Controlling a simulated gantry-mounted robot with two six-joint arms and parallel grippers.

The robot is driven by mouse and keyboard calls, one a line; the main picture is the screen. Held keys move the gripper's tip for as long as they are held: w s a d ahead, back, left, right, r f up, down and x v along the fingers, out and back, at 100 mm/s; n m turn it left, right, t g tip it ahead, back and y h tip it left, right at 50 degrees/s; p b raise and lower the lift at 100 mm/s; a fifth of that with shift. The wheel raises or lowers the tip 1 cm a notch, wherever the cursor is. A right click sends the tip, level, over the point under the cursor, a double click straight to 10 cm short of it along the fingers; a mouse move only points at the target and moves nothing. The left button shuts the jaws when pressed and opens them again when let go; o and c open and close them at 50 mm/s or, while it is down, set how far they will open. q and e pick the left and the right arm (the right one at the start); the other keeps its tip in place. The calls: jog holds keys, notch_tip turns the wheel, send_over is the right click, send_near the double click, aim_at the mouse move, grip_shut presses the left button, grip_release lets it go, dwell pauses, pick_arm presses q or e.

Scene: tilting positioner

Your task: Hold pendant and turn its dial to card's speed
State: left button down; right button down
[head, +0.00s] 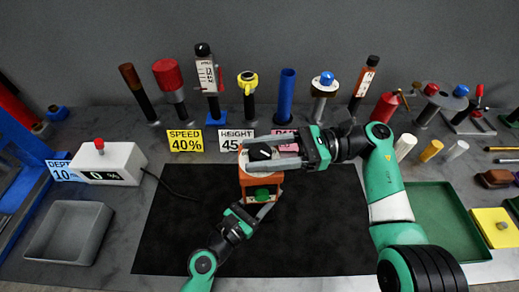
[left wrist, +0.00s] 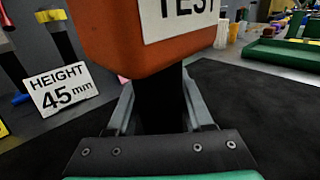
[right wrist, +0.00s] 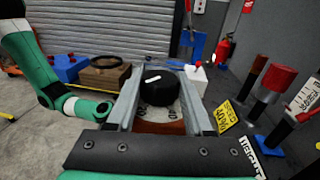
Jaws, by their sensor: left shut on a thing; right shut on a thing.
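The orange pendant (head: 247,188) is held up over the black mat, with a black dial (head: 260,152) on its top. In the left wrist view the pendant body (left wrist: 120,52) bears a TEST label, and its black handle (left wrist: 162,100) sits between my fingers. My left gripper (head: 264,208) is shut on the handle from below. My right gripper (head: 268,156) is shut on the dial. In the right wrist view the dial (right wrist: 158,88) shows a white mark, with scale numbers partly hidden. The yellow card (head: 186,140) reads SPEED 40%. The white box's display (head: 103,176) reads 0 %.
Other cards stand beside it: HEIGHT 45 (head: 236,140), a pink one partly hidden, and a blue DEPTH one (head: 62,171). Several upright tools line the back. A grey tray (head: 70,232) lies left, a green tray (head: 438,218) right. The black mat (head: 180,235) is clear around the arms.

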aim_at(260, 151)
jog(key=shift+s+f, duration=0.1)
jog(key=shift+c, duration=1.4)
grip_release()
notch_tip(260, 151, up, 10)
jog(key=shift+r, duration=0.1)
